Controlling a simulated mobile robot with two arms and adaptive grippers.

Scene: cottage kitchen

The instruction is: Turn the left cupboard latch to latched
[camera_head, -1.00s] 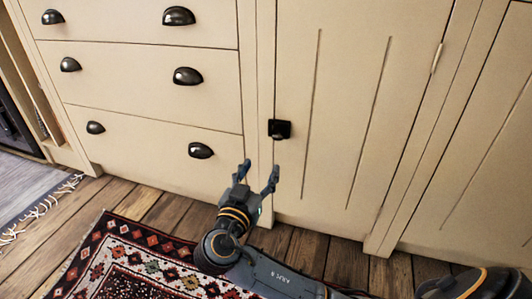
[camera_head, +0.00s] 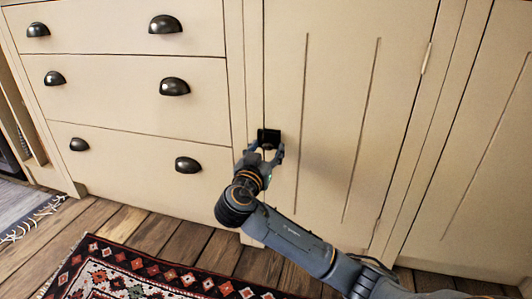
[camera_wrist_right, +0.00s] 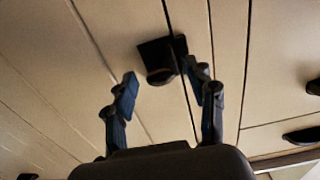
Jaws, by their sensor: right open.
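The cupboard latch (camera_head: 269,136) is a small black fitting at the left edge of the cream cupboard door (camera_head: 335,110). In the right wrist view the latch (camera_wrist_right: 163,57) shows a dark square plate with a rounded knob on it, just beyond the fingertips. My right gripper (camera_head: 264,152) is open right in front of the latch, with a finger to each side of its lower part. In the right wrist view my right gripper (camera_wrist_right: 168,88) has nothing between its fingers, and I cannot tell whether they touch the knob. My left gripper is not in view.
Drawers with black cup handles (camera_head: 175,87) stand left of the door. A patterned red rug (camera_head: 130,275) lies on the wooden floor (camera_head: 160,235). Another cream panel (camera_head: 475,150) is at the right.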

